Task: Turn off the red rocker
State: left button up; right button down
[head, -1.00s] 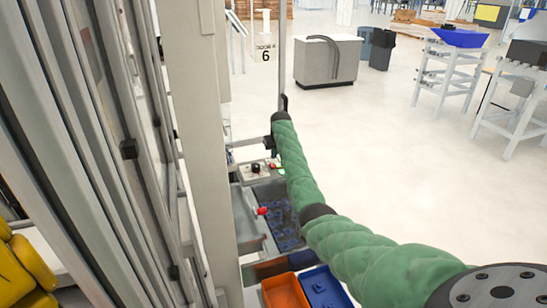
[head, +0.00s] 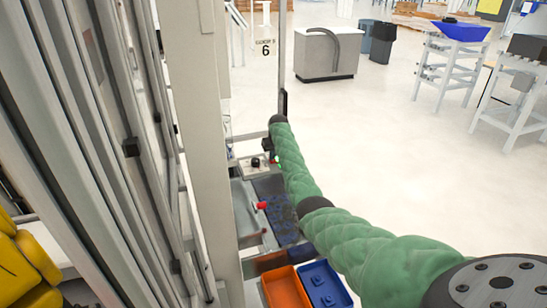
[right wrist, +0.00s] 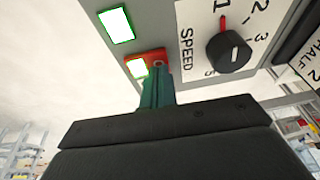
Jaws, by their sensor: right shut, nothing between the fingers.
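The red rocker (right wrist: 151,57) is on a grey control panel (right wrist: 165,20) in the right wrist view. A lit, green-edged white patch shows on its left part, and the fingertips cover some of it. My right gripper (right wrist: 159,70) is shut and empty, its teal fingers pointing up at the rocker. They overlap its lower right part; I cannot tell if they touch. In the head view the right gripper (head: 268,148) is small and dark, just above the panel (head: 252,168). My left gripper is out of view.
A black speed knob (right wrist: 230,53) sits right of the rocker, and a lit green-edged rectangle (right wrist: 116,25) is above left. In the head view, a grey post (head: 195,120) stands left of the panel. An orange bin (head: 286,289) and a blue bin (head: 326,287) lie below. Open floor is right.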

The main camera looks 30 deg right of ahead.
jog(key=shift+s+r, duration=0.2)
jog(key=shift+w+d+f, duration=0.1)
jog(key=shift+w+f, duration=0.1)
jog(key=shift+s+d+r+p, duration=0.25)
jog(key=shift+d+p, duration=0.05)
jog(key=shift+d, duration=0.2)
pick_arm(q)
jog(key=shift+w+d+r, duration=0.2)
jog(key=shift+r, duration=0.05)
pick_arm(e)
jog(key=shift+d, duration=0.15)
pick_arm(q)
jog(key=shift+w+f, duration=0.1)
